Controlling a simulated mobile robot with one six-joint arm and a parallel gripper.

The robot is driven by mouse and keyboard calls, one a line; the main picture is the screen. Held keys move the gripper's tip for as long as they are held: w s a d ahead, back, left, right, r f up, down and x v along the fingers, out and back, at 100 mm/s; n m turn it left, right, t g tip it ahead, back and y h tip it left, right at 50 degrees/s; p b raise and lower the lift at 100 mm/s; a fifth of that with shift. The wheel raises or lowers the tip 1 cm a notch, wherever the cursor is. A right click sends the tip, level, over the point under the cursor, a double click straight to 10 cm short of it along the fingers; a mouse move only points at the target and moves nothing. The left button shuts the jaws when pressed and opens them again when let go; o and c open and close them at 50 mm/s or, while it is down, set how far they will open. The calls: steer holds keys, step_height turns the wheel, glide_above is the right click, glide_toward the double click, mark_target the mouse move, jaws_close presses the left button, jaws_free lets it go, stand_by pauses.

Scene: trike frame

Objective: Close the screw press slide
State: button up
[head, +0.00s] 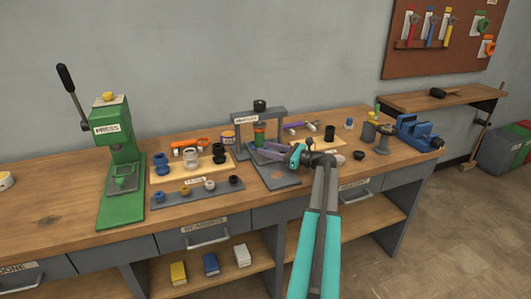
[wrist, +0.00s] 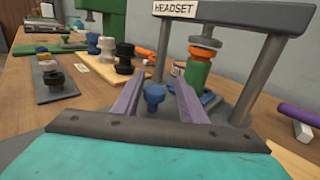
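The screw press is a grey arch frame (head: 239,127) labelled HEADSET on a grey base (head: 285,179). It also fills the right of the wrist view (wrist: 255,18). A screw hangs from its crossbar above a green cylinder (wrist: 196,75) with an orange top. A blue slide piece (wrist: 207,99) shows under the cylinder, and a blue knob (wrist: 154,94) stands in front of it. My gripper (head: 263,151) is low before the arch. In the wrist view its purple fingers (wrist: 158,82) are apart, with the knob between them. Contact with the knob cannot be told.
A green lever press (head: 120,165) stands at the left. Trays of spools and rings (head: 197,191) lie between the presses. A blue vise (head: 418,133) is at the bench's right end. Small parts and a purple-handled tool (wrist: 297,113) lie right of the arch.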

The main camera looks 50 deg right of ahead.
steer(key=shift+s+f, duration=0.1)
steer(key=shift+s, duration=0.1)
steer(key=shift+s, duration=0.25)
steer(key=b+v, duration=0.1)
steer(key=v, duration=1.2)
steer(key=shift+d, duration=0.1)
stand_by(0.3)
